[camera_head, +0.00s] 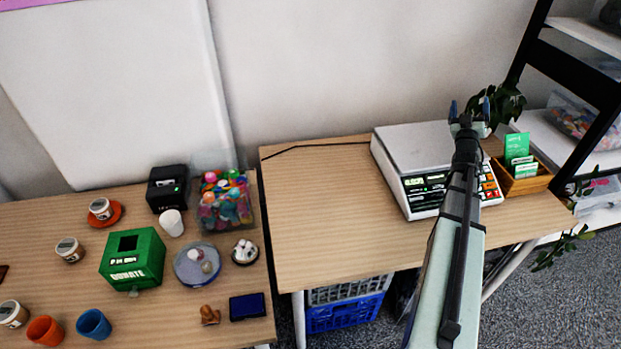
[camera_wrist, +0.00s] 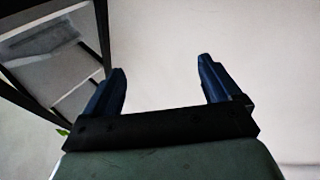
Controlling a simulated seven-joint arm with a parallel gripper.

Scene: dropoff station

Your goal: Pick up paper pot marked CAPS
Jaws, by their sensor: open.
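Several paper pots with labels show at the left of the left table in the head view. One pot (camera_head: 101,208) stands on an orange saucer (camera_head: 119,215). A second pot (camera_head: 69,250) stands in front of it, and a third pot (camera_head: 13,313) is near the left picture edge. Their labels are too small to read, so I cannot tell which is marked CAPS. My gripper (camera_head: 469,108) is raised over the scale area on the right, far from the pots. In the wrist view my gripper (camera_wrist: 162,68) is open and empty, facing a bare wall.
The left table holds a green donation box (camera_head: 132,258), a bin of colourful items (camera_head: 224,202), a black printer (camera_head: 167,187), a white cup (camera_head: 171,222), a round dish (camera_head: 197,264), and orange (camera_head: 45,331) and blue (camera_head: 93,324) cups. A scale (camera_head: 418,160) stands on the right table.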

